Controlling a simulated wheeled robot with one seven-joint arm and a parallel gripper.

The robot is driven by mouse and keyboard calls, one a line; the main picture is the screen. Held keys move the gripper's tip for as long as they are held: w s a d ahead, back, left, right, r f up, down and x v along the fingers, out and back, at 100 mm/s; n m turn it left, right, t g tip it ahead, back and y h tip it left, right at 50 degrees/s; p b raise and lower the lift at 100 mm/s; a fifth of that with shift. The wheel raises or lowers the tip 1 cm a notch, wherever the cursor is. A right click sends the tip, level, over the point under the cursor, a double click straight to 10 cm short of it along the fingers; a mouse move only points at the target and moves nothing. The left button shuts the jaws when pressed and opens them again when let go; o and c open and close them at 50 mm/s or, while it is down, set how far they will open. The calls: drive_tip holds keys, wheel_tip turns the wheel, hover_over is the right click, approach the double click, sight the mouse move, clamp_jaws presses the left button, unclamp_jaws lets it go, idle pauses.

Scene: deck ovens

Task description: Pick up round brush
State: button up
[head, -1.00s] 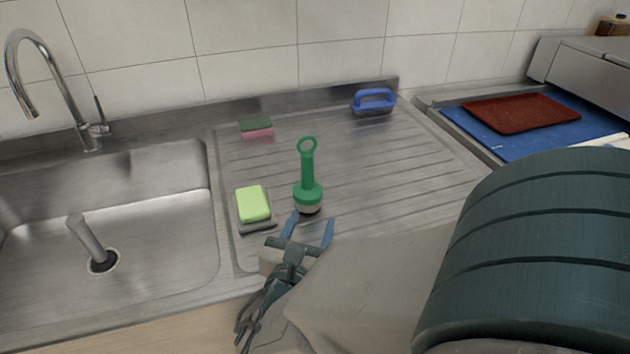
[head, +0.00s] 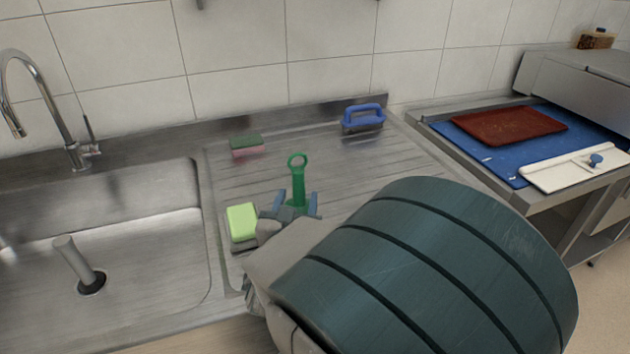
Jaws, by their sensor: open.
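The round brush is green with a ring-topped handle (head: 298,182) and stands upright on the ribbed steel drainboard. Its head is mostly hidden behind my gripper. My gripper (head: 296,204) is open, low over the drainboard, with one blue-grey finger on each side of the brush's lower part in the picture. I cannot tell whether the fingers touch it.
A lime-green sponge block (head: 241,222) sits just left of my gripper. A pink and green sponge (head: 246,146) and a blue-handled scrubber (head: 363,118) lie farther back. The sink (head: 110,245) is at left. A blue board (head: 500,150) with a red mat (head: 510,125) lies at right.

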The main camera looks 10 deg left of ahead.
drive_tip(key=shift+w+a+r, duration=0.1)
drive_tip(key=shift+w+a, duration=0.05)
drive_tip(key=shift+w, duration=1.15)
clamp_jaws()
drive_tip(key=shift+r, duration=0.1)
